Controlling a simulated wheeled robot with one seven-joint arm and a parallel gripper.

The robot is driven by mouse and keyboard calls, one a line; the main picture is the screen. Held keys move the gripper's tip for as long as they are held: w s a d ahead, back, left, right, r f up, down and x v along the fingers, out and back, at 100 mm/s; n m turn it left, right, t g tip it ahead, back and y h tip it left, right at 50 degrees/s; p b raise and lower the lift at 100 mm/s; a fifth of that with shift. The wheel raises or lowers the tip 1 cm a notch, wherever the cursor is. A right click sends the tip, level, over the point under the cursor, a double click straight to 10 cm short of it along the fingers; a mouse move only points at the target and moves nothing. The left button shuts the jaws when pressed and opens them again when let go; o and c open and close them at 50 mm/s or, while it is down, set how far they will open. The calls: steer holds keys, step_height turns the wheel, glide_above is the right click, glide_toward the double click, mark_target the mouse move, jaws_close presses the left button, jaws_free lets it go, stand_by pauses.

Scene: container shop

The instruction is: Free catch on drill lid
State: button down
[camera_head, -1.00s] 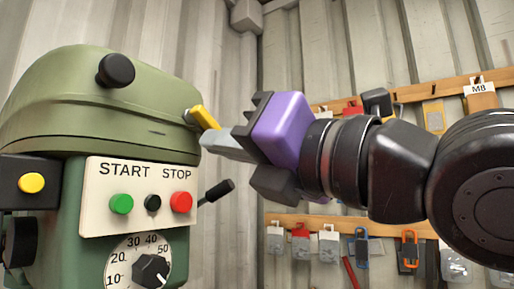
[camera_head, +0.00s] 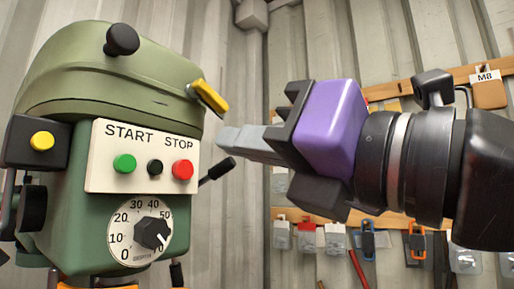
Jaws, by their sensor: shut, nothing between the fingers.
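The green drill (camera_head: 60,180) stands at the left, its rounded lid (camera_head: 120,80) on top with a black knob (camera_head: 122,39). A yellow catch (camera_head: 210,98) sits at the lid's right edge and slants down to the right, its lower end out from the body. My gripper (camera_head: 222,137) points left, its grey fingers together and empty. The fingertips are just below and right of the catch, apart from it in the picture. Whether the catch is still hooked cannot be seen.
The drill's front panel (camera_head: 100,175) carries green, black and red buttons above a depth dial (camera_head: 152,233). A black lever (camera_head: 217,170) sticks out right, just below my fingertips. Racks with hanging tools (camera_head: 375,222) line the wall behind.

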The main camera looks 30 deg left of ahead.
steer(key=v, duration=0.5)
steer(key=shift+w+b, duration=0.1)
steer(key=shift+b, duration=0.3)
